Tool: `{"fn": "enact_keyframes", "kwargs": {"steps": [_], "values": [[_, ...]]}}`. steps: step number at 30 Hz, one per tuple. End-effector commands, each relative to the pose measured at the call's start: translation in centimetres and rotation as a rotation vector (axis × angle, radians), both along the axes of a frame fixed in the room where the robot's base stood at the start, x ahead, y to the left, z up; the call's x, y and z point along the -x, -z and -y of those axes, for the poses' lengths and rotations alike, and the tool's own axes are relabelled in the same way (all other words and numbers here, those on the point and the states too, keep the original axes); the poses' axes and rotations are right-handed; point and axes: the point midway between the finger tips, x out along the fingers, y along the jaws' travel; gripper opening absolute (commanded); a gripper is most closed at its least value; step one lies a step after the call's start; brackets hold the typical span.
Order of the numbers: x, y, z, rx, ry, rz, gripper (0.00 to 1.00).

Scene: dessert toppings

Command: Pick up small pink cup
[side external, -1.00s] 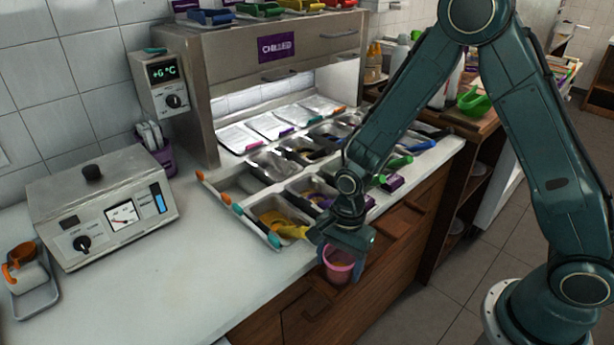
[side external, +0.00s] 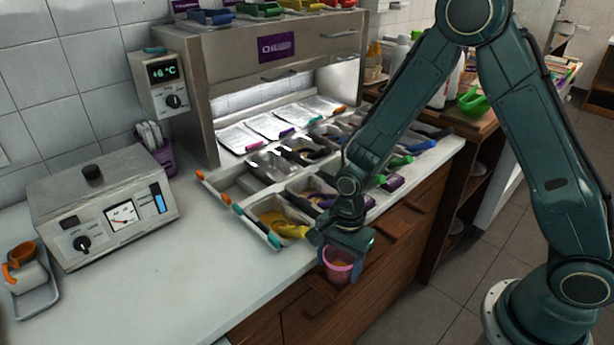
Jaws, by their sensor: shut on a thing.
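The small pink cup (side external: 339,270) is in the side external view, just beyond the front edge of the counter, in front of the brown drawers. It looks upright, with something orange inside. My gripper (side external: 342,258) points down and is shut on the cup. The upper part of the cup and the contact with the fingers are partly hidden by the gripper.
Metal topping trays (side external: 270,218) with coloured scoop handles lie behind my gripper, under a chilled cabinet (side external: 270,75). A metal box with a dial (side external: 105,210) stands at left. The white counter (side external: 180,285) at front left is clear.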

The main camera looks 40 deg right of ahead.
Motion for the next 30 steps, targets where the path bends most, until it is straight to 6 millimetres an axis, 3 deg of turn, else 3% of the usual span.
{"fn": "enact_keyframes", "kwargs": {"steps": [8, 14, 23, 30], "values": [[-0.1, -0.6, 0.0, 0.000, 0.000, 0.002, 0.40], [-0.1, -2.1, 0.0, -0.001, -0.001, 0.004, 0.40], [-0.1, -6.5, 0.0, -0.001, 0.001, 0.007, 0.40], [-0.1, -11.5, 0.0, -0.001, 0.000, 0.007, 0.40]]}}
